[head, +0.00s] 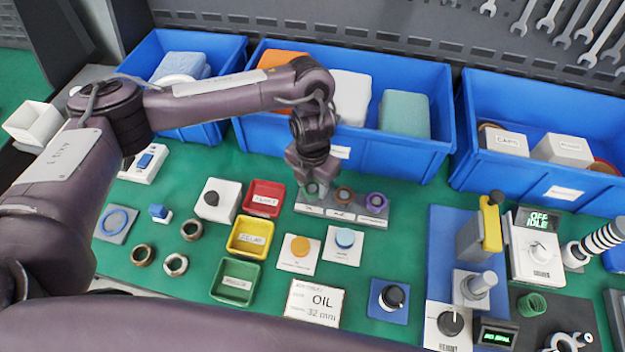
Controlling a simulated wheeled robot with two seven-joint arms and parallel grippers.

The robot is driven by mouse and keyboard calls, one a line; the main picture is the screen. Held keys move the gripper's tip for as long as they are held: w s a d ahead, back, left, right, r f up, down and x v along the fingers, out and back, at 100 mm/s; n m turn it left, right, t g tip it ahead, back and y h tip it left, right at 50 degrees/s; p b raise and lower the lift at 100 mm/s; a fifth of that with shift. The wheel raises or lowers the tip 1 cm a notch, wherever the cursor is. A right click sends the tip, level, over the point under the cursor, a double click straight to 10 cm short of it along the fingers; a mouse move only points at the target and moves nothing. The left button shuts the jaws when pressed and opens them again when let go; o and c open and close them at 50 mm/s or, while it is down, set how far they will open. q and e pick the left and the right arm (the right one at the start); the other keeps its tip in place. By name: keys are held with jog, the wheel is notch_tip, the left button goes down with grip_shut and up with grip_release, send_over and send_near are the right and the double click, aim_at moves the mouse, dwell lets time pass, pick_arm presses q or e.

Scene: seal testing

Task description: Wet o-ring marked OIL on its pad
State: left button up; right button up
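My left gripper (313,184) points down at the left end of a small grey rack (342,212) with labelled places. A green ring (311,190) sits there, right at the fingertips and partly hidden by them. I cannot tell whether the fingers are open or shut on it. A brown ring (344,194) and a purple ring (376,199) stand beside it on the rack. A white card (314,304) reads OIL and 32 mm. Two pads lie on white plates: an orange pad (300,246) and a blue pad (345,238); their labels are too small to read. My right gripper is out of view.
Red (263,210), yellow (268,237) and green (254,270) trays stand left of the pads. Several loose rings lie further left. Blue bins (425,155) line the back. A press device (480,235) and a tester reading OFF IDLE (537,265) stand at right.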

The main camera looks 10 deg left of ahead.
pick_arm(q)
jog(key=c, duration=0.5)
jog(key=shift+o, duration=1.3)
jog(key=shift+c, duration=0.4)
jog(key=shift+r, duration=0.15)
jog(key=shift+r+p, duration=1.65)
